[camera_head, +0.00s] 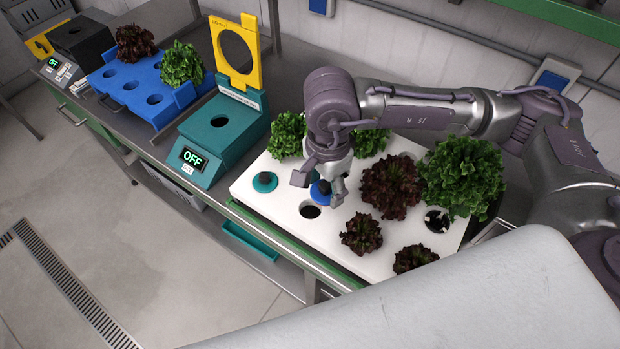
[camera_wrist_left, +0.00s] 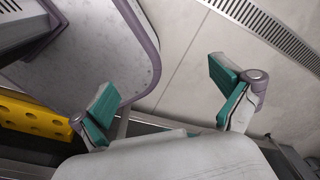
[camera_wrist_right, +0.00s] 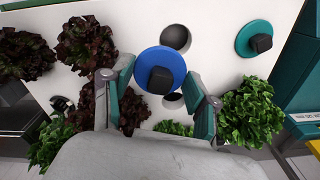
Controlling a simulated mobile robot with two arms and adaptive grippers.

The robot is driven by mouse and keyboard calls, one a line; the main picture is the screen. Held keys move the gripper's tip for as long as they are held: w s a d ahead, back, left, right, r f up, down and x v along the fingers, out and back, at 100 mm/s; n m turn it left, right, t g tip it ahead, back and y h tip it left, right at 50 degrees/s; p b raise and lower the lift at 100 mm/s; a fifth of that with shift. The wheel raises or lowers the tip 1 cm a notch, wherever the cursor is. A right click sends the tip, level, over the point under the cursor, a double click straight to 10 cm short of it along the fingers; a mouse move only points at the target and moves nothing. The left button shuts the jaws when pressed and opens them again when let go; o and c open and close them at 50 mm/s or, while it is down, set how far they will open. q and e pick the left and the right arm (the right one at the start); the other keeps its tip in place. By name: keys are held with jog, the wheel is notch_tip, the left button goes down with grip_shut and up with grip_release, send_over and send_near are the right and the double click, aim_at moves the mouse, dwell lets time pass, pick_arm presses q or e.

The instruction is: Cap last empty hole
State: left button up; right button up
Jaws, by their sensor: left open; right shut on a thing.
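The white tray (camera_head: 349,262) holds lettuces and has round holes. An empty hole (camera_head: 310,211) shows in front of my right gripper (camera_head: 318,190). The right wrist view shows that hole (camera_wrist_right: 176,37) and a second opening (camera_wrist_right: 173,101), partly hidden by the blue cap. My right gripper is shut on the blue cap (camera_wrist_right: 144,62) with a dark knob and holds it over the tray; how high, I cannot tell. A teal cap (camera_wrist_right: 245,32) with a dark knob sits on the tray. My left gripper (camera_wrist_left: 168,95) is open and empty, away from the tray.
Green and dark red lettuces (camera_head: 390,182) crowd the tray's back and right. A hole (camera_head: 437,220) at the right holds something black. A teal device (camera_head: 221,119) reading OFF and a blue rack (camera_head: 143,92) stand to the left.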

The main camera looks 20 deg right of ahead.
aim_at(311, 193)
jog(key=m, duration=0.1)
jog(key=a+m, duration=0.1)
jog(key=shift+w+m, duration=0.2)
jog(key=shift+m, duration=0.2)
jog(key=shift+w+a+f+m+p, duration=0.1)
jog(key=shift+w+a+m+p, duration=0.05)
jog(key=shift+m, duration=0.35)
jog(key=shift+w+a+f+m+p, duration=0.1)
jog(key=shift+m+p, duration=0.05)
jog(key=shift+m, duration=0.35)
jog(key=m, duration=0.1)
jog(key=a+m, duration=0.1)
jog(key=m, duration=0.1)
jog(key=shift+w+f, duration=0.1)
jog(key=shift+w, duration=0.05)
jog(key=shift+f, duration=0.9)
jog(key=shift+f+b, duration=0.3)
jog(key=shift+f, duration=0.05)
pick_arm(q)
jog(key=shift+w+d+f+b, duration=0.25)
jog(key=shift+w+b, duration=0.1)
jog(key=shift+w, duration=0.3)
jog(key=shift+w+d+f+b, duration=0.1)
jog(key=shift+w+d+b, duration=0.15)
jog(key=shift+w, duration=0.35)
pick_arm(e)
jog(key=shift+f, duration=0.7)
